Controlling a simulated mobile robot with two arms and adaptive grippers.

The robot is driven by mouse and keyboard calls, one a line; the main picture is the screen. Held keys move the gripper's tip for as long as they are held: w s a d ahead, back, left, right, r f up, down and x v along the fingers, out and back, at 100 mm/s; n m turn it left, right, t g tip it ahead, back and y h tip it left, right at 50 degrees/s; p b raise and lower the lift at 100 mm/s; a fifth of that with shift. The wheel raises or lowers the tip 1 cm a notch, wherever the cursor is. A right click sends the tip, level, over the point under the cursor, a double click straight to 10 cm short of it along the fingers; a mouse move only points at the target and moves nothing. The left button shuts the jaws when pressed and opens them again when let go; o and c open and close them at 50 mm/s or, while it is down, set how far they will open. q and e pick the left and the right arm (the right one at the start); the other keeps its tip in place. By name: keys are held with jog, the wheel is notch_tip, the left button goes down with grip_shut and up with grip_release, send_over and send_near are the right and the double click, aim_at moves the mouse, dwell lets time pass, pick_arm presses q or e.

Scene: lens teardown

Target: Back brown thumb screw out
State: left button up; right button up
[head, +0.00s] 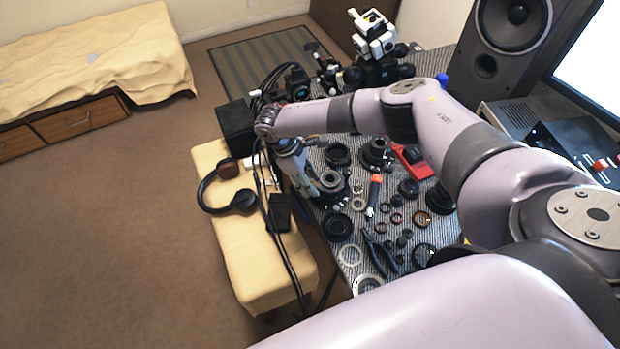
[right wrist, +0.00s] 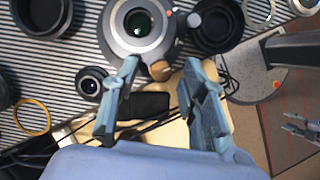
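The brown thumb screw (right wrist: 160,70) sticks out from the near side of a grey-and-black lens body (right wrist: 165,22) in the right wrist view. My right gripper (right wrist: 160,82) is open, with one finger to each side of the screw; I see no contact with it. In the head view my right gripper (head: 325,190) is low beside the lens (head: 330,180) at the table's left edge, and the screw cannot be made out there. My left gripper (right wrist: 298,127) shows small at the right wrist view's right edge, its fingers apart and empty.
A yellow bench (head: 235,255) with headphones (head: 228,190) stands left of the table. Black cables hang between them.

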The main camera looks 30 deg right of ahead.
jog(key=shift+f, duration=0.1)
jog(key=shift+c, duration=0.6)
grip_shut()
